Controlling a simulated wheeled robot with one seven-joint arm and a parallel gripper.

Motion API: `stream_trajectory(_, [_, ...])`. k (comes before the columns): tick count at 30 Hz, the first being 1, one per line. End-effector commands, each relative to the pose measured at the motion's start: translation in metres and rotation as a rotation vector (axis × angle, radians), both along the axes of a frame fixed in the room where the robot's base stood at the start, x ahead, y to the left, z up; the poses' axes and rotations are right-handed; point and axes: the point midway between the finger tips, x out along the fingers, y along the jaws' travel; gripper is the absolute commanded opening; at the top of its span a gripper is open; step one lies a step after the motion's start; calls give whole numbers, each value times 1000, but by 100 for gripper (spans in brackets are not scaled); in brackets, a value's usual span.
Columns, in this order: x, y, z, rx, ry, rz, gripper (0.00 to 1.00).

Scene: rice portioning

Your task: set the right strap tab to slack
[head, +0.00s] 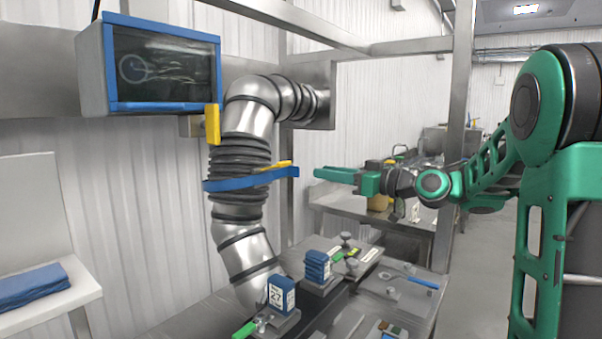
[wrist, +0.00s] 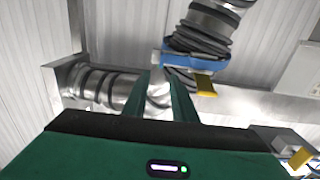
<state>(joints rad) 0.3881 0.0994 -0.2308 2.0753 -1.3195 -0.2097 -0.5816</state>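A blue strap (head: 235,184) wraps the ribbed section of the metal duct (head: 240,158). A yellow tab (head: 277,165) lies nearly flat along the strap's upper right edge. In the wrist view, the strap (wrist: 178,61) and its yellow tab (wrist: 205,86) are in the upper right, beyond my fingers. My gripper (head: 318,172) is right of the strap in the head view, pointing left, apart from the tab. In the wrist view, my two green fingers (wrist: 160,95) stand apart with nothing between them.
A blue-framed box (head: 163,107) hangs upper left, with a yellow piece (head: 213,124) at its edge. The duct's elbow (head: 255,97) meets the wall behind. Below stands a bench with blue packs (head: 317,265) and a printed blue pack (head: 281,294). A metal post (head: 457,140) stands near my arm.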

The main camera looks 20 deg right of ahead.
Motion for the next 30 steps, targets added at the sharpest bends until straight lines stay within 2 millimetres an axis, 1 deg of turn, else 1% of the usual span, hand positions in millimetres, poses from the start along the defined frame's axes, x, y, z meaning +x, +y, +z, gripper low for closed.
stream_trajectory(1, [6, 7, 0, -1, -1, 4, 25])
stream_trajectory(9, [45, 35, 0, -1, 2, 4, 25])
stream_trajectory(15, [65, 49, -1, 0, 2, 2, 25])
stream_trajectory(21, [73, 54, 0, -1, 2, 0, 25])
stream_trajectory(28, [73, 54, -1, 0, 2, 0, 25])
stream_trajectory(29, [73, 54, 0, 0, 2, 0, 23])
stream_trajectory(30, [73, 54, -1, 0, 2, 0, 13])
